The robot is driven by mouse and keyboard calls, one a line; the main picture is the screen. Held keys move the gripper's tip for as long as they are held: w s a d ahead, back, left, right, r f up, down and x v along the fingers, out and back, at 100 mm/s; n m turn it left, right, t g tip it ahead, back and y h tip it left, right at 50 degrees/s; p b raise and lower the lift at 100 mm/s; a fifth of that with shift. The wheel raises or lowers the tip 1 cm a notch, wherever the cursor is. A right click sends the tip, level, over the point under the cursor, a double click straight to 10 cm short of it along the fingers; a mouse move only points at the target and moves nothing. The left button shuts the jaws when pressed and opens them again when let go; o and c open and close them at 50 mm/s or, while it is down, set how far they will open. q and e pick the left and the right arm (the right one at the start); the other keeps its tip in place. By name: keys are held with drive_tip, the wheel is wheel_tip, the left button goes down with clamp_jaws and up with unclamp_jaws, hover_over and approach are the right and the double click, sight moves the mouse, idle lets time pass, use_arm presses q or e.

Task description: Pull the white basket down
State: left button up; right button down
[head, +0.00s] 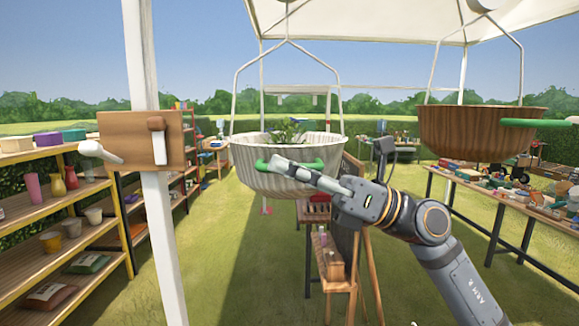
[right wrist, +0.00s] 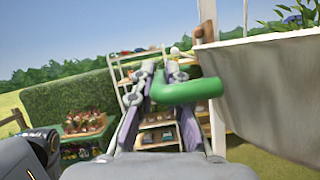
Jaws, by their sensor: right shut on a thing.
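The white basket (head: 242,155) hangs upright in the middle of the head view from a thin white frame, with green plants (head: 287,133) inside. A green handle (head: 318,165) runs across its near side. My right gripper (head: 283,165) is shut on this handle, coming in from the right. In the right wrist view, the green handle (right wrist: 192,91) reaches between the two fingers, and the basket wall (right wrist: 265,85) fills the right side. The fingers hide part of the handle in the head view. My left gripper is out of view.
A brown basket (head: 470,135) with a green handle hangs at the right. A white post (head: 160,220) with a wooden board (head: 143,140) stands at the left. Shelves (head: 55,200) line the left, and a long table (head: 500,200) stands right. Grass below the basket shows free room at left.

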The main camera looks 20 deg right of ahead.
use_arm(q)
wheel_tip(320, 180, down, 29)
drive_tip(key=b, duration=2.7)
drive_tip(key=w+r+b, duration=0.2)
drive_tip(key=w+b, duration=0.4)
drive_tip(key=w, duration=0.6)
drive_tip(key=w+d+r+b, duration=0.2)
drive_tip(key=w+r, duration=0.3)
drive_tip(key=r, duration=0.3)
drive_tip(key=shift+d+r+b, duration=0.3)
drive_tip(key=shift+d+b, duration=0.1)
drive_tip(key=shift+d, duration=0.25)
use_arm(e)
wheel_tip(320, 180, down, 40)
drive_tip(key=shift+f, duration=0.15)
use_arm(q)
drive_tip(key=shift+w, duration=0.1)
use_arm(e)
drive_tip(key=c, duration=1.4)
unclamp_jaws()
drive_tip(key=shift+o, duration=0.2)
